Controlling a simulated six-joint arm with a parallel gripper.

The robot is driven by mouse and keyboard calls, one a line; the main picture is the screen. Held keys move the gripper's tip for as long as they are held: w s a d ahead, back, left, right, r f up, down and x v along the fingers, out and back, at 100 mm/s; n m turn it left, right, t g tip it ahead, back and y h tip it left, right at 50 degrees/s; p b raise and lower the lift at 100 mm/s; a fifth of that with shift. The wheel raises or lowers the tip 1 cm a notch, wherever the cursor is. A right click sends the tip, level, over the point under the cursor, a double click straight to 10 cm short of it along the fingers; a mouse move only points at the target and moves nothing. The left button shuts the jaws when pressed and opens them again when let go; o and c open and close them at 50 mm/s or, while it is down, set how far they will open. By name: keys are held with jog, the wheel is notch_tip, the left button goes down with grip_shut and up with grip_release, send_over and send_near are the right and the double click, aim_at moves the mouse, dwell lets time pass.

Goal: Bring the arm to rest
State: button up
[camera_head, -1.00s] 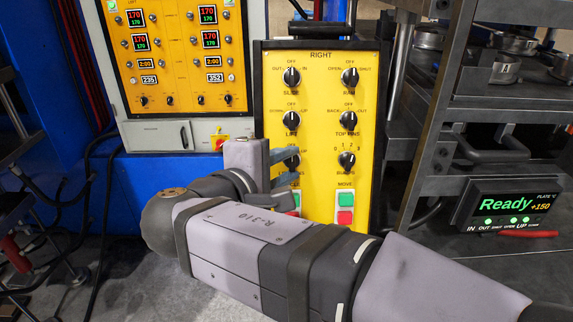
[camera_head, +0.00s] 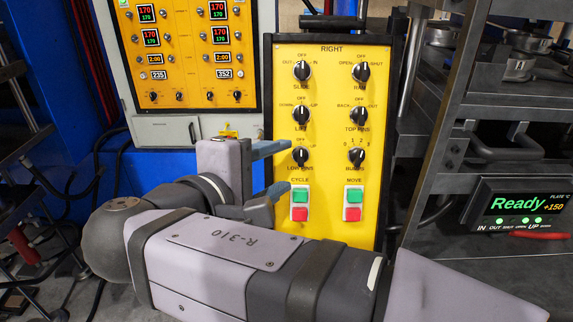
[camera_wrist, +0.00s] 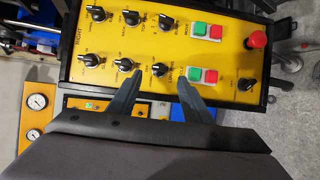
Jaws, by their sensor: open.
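My gripper (camera_head: 272,172) is open and empty in front of the lower left part of the yellow control panel marked RIGHT (camera_head: 330,220). Its two blue-grey fingers are apart and point toward the panel. In the wrist view the fingers (camera_wrist: 152,92) reach over the panel's edge, near the lower knobs and a green and red button pair (camera_wrist: 202,76). I cannot tell whether a fingertip touches the panel. My arm, marked R-310, stretches across the lower part of the head view.
A second yellow panel (camera_head: 188,92) with red and green readouts stands at the back left. A display reading Ready +150 (camera_head: 520,203) sits at the right, by a dark metal rack (camera_head: 455,130). The wrist view shows a red knob (camera_wrist: 257,39) on the panel.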

jog(key=shift+s+a+r, duration=0.1)
jog(key=shift+s+a, duration=0.1)
jog(key=shift+s, duration=0.2)
